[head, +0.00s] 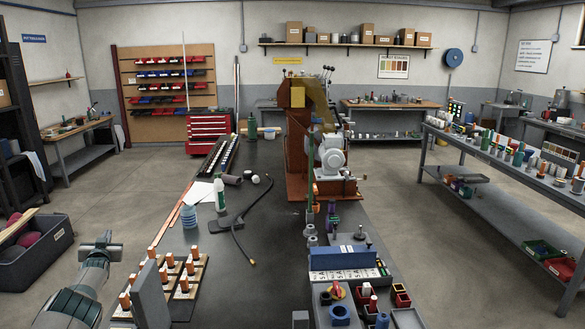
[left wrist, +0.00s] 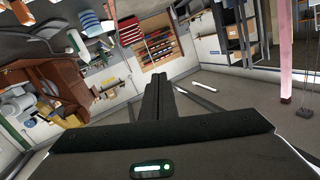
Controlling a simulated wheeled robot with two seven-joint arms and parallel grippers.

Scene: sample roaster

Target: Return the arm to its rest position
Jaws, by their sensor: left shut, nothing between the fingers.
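My left gripper (head: 108,236) is at the lower left of the head view, beyond the left edge of the dark bench (head: 262,205), with the floor behind it. Its fingers point away from me. In the left wrist view, the dark fingers (left wrist: 157,90) are together with nothing between them. The gripper body fills the bottom of that view. My right gripper is not in view.
A rack of copper-coloured pieces (head: 180,275) stands on the near left of the bench, right of my left gripper. A dark crate (head: 38,245) is on the floor further left. The roaster (head: 330,160) stands on the bench. Open floor lies beyond the gripper.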

